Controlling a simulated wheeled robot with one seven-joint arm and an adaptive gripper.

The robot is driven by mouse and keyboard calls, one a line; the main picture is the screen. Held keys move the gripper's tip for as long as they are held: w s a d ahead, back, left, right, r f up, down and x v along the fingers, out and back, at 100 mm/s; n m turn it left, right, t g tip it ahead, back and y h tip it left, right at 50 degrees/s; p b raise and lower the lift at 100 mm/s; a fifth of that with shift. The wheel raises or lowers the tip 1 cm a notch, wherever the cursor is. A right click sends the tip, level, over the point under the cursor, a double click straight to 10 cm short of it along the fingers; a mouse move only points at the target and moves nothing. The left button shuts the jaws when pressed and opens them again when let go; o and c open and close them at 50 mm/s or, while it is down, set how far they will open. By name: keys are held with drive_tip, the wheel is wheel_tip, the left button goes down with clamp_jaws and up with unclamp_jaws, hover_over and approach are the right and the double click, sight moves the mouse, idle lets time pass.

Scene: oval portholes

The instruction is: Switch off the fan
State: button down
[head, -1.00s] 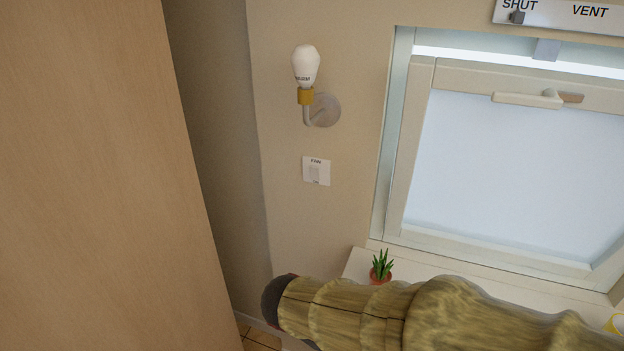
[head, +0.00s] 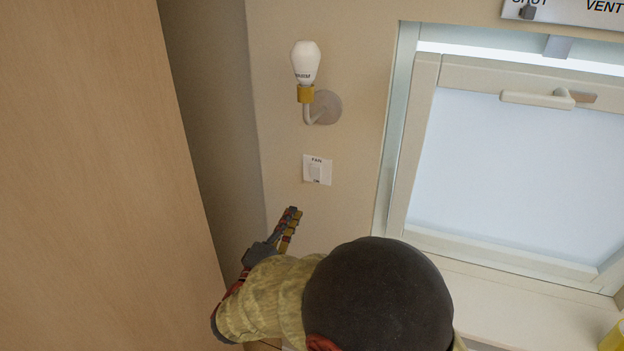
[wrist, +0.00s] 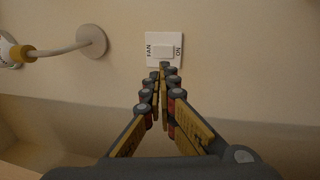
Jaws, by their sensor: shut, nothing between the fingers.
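The fan switch (head: 316,171) is a small white plate with a rocker on the beige wall, below the wall lamp. In the head view its label reads FAN. In the wrist view the switch (wrist: 163,50) appears turned sideways, with FAN on the left and ON on the right of the rocker. My gripper (head: 291,211) is shut and empty, its fingertips below and left of the plate in the head view. In the wrist view the fingertips of my gripper (wrist: 163,70) overlap the plate's near edge. I cannot tell whether they touch it.
A wall lamp (head: 306,72) with a white bulb juts out above the switch. A tilted window (head: 510,165) is on the right, above a pale sill (head: 530,308). A tall wooden panel (head: 95,170) fills the left side. A yellow object (head: 613,338) stands at the lower right.

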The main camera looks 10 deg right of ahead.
drive_tip(key=shift+d, duration=0.1)
idle(0.3)
approach(316, 172)
drive_tip(key=x, duration=0.6)
drive_tip(key=shift+w+d+r, duration=0.15)
drive_tip(key=shift+w+d, duration=0.05)
drive_tip(key=shift+w, duration=0.15)
